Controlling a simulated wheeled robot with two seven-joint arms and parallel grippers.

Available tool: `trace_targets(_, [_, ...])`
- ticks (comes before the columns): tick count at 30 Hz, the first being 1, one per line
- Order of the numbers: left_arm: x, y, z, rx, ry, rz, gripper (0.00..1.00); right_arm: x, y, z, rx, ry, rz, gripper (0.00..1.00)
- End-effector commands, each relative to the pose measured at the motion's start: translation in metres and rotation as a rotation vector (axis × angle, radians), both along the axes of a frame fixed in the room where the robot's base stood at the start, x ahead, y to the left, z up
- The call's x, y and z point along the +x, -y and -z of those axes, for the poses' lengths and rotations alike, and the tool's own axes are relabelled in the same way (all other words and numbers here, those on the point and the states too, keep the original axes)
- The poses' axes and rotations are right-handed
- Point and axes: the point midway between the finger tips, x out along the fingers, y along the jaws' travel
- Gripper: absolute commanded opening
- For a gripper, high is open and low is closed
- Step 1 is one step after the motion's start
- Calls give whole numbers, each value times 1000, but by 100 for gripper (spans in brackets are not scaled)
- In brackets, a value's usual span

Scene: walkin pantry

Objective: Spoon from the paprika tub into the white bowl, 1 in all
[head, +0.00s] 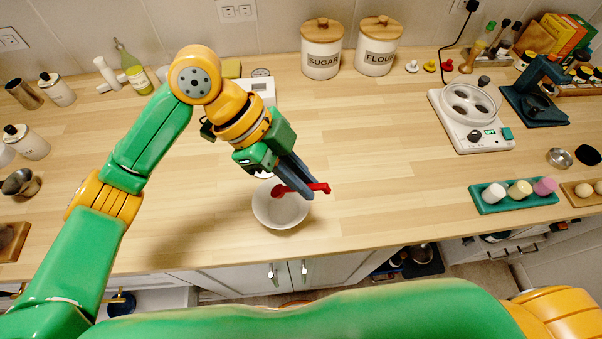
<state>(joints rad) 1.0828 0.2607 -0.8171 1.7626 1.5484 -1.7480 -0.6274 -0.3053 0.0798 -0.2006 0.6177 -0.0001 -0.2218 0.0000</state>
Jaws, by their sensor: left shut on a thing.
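My left gripper (306,191) is shut on a red spoon (322,187). It holds the spoon above the white bowl (268,222), which stands near the counter's front edge. The spoon's bowl end (279,190) points left, over the inside of the white bowl; its handle sticks out to the right past the fingers. I cannot tell whether the spoon carries any powder. The inside of the white bowl that shows looks pale, and part of it is hidden by the spoon and gripper. I cannot make out a paprika tub. My right gripper is not in view.
Sugar (321,58) and flour (376,56) canisters stand at the back. A white appliance (465,128) and a teal tray (490,207) with small cups are at the right. Jars and metal cups stand at the far left. The counter's middle right is clear.

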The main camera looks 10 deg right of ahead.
Motion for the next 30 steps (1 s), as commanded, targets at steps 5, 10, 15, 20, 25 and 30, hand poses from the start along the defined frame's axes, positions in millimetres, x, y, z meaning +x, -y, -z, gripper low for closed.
trace_targets(5, [0, 0, 17, 0, -1, -1, 0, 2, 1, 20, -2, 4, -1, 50])
trace_targets(10, [5, -12, 13, -157, -72, -5, 0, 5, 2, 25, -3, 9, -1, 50])
trace_targets(15, [11, -25, 11, -332, -143, -3, 0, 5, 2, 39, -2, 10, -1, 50])
trace_targets(20, [15, -34, 7, -464, -196, 1, 0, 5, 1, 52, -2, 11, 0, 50])
trace_targets(25, [17, -41, 4, -555, -234, 3, 0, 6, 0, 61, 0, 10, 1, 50])
trace_targets(30, [19, -44, 0, -596, -250, 3, 0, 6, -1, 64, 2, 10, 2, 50])
